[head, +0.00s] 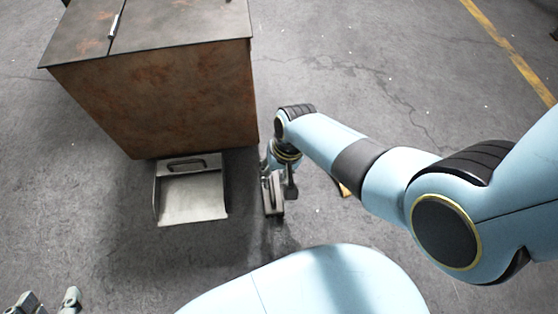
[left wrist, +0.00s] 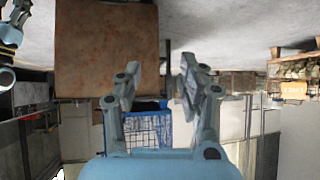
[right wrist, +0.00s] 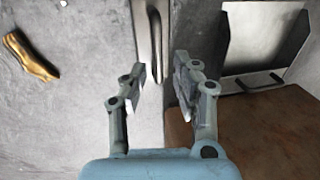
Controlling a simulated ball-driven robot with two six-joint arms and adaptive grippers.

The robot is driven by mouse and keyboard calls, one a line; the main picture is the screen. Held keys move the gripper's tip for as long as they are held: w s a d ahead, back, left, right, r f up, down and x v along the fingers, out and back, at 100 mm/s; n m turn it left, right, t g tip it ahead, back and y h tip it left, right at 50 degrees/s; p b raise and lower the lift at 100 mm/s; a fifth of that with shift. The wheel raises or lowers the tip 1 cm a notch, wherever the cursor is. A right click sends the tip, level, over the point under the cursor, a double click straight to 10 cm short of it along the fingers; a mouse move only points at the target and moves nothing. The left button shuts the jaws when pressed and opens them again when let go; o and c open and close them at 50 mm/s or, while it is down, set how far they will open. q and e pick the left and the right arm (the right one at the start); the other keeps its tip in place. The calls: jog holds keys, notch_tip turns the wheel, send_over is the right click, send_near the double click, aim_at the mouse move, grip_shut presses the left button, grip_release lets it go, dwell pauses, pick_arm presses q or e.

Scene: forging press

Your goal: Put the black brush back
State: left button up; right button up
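A long dark-and-grey piece (right wrist: 154,40), which looks like the brush, stretches up from between my right fingertips in the right wrist view. My right gripper (right wrist: 162,78) points down at it, its two fingers apart with a gap around it; I see no clear contact. My left gripper (head: 48,299) is at the bottom left corner, far from the brush. It is open and empty in the left wrist view (left wrist: 160,80).
A rusty brown metal box (head: 160,98) with a lid stands behind the dustpan. A yellow-brown scrap (right wrist: 30,57) lies on the floor right of my right gripper in the head view.

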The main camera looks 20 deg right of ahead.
pick_arm(q)
jog(key=shift+a+r+g+p, duration=0.15)
jog(key=shift+r+g+p, duration=1.3)
jog(key=shift+r+g, duration=0.65)
pick_arm(e)
jog(key=shift+v, duration=2.4)
pick_arm(q)
jog(key=shift+f, duration=0.1)
pick_arm(e)
jog(key=s+d+r+n+t+h, duration=0.2)
jog(key=s+d+r+n+t, duration=0.15)
jog(key=s+d+r, duration=0.85)
jog(key=s+r+t, duration=0.1)
jog(key=s+r, duration=0.2)
jog(key=r, duration=0.8)
jog(key=shift+s+a+n+t, duration=0.3)
jog(key=shift+a+n+t, duration=0.05)
jog(key=shift+a, duration=0.05)
pick_arm(q)
jog(key=shift+w, duration=0.15)
pick_arm(e)
jog(key=shift+r, duration=0.1)
